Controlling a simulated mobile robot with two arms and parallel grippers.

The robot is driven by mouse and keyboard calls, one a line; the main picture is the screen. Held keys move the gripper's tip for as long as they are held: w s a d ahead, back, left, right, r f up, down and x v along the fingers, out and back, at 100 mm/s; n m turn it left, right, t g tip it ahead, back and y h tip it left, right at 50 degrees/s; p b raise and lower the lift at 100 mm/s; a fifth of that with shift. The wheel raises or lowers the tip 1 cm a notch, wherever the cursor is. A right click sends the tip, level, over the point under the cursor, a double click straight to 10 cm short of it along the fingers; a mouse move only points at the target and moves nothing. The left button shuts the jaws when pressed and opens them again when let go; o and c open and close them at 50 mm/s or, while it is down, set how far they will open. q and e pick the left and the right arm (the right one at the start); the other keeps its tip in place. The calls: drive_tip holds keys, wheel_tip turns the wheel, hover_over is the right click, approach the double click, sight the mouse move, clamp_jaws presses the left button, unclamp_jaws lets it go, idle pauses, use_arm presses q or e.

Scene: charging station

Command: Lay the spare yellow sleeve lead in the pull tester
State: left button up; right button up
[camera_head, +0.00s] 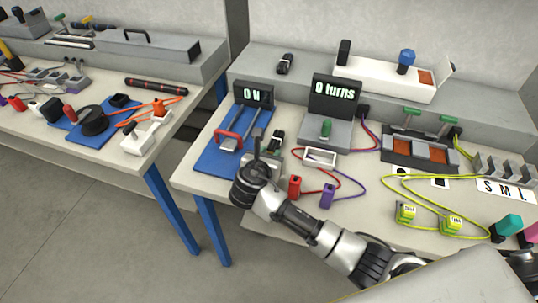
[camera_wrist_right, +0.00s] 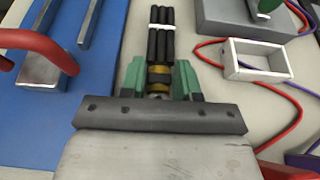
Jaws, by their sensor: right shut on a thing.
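The pull tester (camera_head: 211,158) is a blue base with metal rails, a red handle (camera_head: 229,141) and a screen reading "0 N". Its blue base and red handle also show at the left of the right wrist view (camera_wrist_right: 33,110). My right gripper (camera_head: 262,158) is just right of the tester. In the right wrist view its green-padded fingers (camera_wrist_right: 159,84) are shut on the spare yellow sleeve lead (camera_wrist_right: 160,40), a folded black bundle with a white band and yellow sleeves by the fingers. The bundle points away from the gripper. My left gripper is not in view.
A "0 turns" device (camera_head: 325,131) stands behind right of the gripper. A small white frame (camera_head: 320,157) and red and purple leads with plugs (camera_head: 295,187) lie close on the right. Yellow-green leads (camera_head: 453,224) lie further right. A second bench (camera_head: 75,165) stands left across a gap.

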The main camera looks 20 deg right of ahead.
drive_tip(key=shift+f, duration=0.15)
drive_tip(key=o, duration=0.9)
drive_tip(key=shift+r, duration=0.2)
drive_tip(key=v, duration=1.2)
drive_tip(key=shift+p, duration=0.4)
drive_tip(key=shift+a+f, duration=0.1)
